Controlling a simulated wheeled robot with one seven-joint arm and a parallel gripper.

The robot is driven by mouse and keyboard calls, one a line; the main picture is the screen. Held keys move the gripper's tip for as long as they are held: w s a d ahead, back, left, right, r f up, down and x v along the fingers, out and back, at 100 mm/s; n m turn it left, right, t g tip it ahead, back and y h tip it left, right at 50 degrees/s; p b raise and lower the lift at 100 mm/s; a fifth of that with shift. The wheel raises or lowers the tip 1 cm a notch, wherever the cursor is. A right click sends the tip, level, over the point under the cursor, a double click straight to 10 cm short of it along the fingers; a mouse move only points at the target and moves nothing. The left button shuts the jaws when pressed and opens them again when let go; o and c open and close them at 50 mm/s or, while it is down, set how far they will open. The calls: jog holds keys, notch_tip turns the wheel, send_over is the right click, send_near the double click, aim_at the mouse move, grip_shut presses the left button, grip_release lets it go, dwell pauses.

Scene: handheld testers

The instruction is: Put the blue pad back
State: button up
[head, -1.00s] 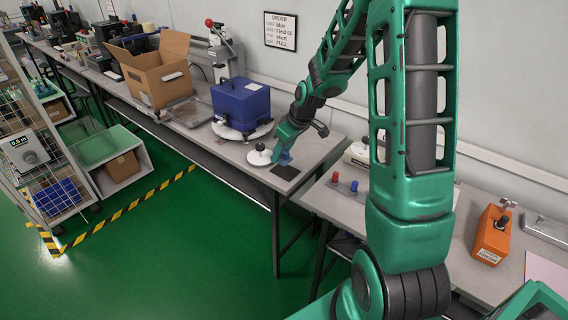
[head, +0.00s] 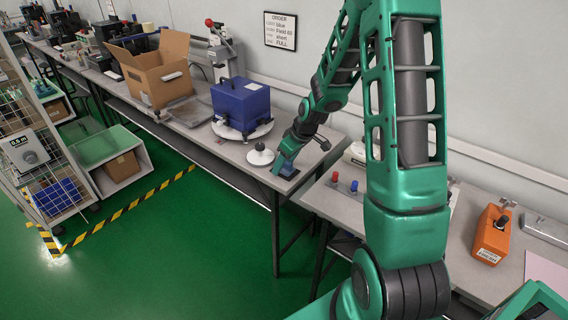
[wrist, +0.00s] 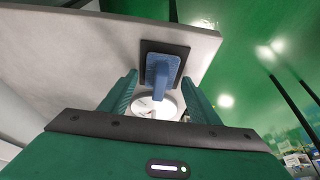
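The blue pad (head: 288,171) is at the front right corner of the grey bench. In the wrist view the blue pad (wrist: 164,72) lies over a dark square mat (wrist: 148,48), whose rim shows around it. My gripper (head: 282,163) is low at the pad, partly hiding it in the head view. In the wrist view my gripper's fingers (wrist: 162,100) are spread apart, with a gap between each finger and the pad. I cannot tell whether the pad rests fully flat.
A white disc with a dark knob (head: 260,155) stands just left of my gripper, and it also shows between the fingers (wrist: 145,104). A blue box (head: 240,103) on a round white base stands behind. Red and blue knobs (head: 335,178) are on the right bench.

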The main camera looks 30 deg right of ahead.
jog(key=v, duration=1.1)
jog(key=s+r+m+g, duration=0.1)
jog(key=s+r+m, duration=0.1)
jog(key=s, duration=0.9)
jog(key=s+r+m+g+h, duration=0.1)
jog(key=s+r+m, duration=0.2)
jog(key=s, duration=0.7)
jog(key=s+r+m+g, duration=0.2)
jog(key=s+m, duration=0.3)
jog(key=s, duration=0.6)
jog(key=shift+s+r+m+h, duration=0.3)
jog(key=shift+s+r+m, duration=0.1)
jog(key=shift+r, duration=0.25)
